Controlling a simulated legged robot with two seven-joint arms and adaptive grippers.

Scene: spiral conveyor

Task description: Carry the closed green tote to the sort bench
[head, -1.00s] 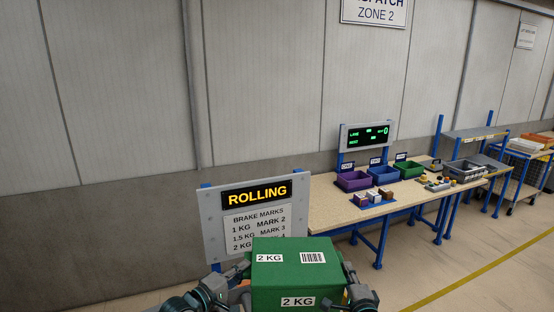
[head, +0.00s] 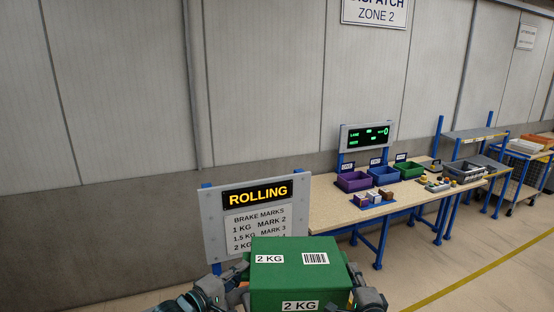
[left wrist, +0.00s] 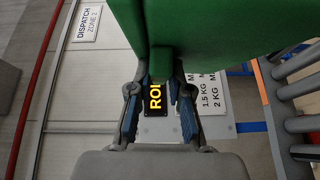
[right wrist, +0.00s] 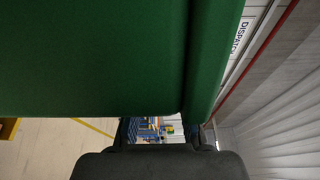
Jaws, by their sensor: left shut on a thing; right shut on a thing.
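The closed green tote (head: 300,277), with 2 KG labels and a barcode, is held level at the bottom middle of the head view. My left gripper (head: 238,270) is at its left side; in the left wrist view my left gripper (left wrist: 160,80) is shut on a green tab under the tote's edge. My right gripper (head: 354,274) is at the tote's right side. In the right wrist view the green tote (right wrist: 90,60) covers most of the picture and hides the right fingertips. The sort bench (head: 325,205) stands to the right, against the wall.
A ROLLING sign board (head: 256,218) stands just behind the tote. The bench carries a purple bin (head: 354,182), a blue bin (head: 384,177), a green bin (head: 409,171), small boxes (head: 374,198) and a display (head: 368,136). A shelved cart (head: 525,165) stands farther right. Open floor lies at right.

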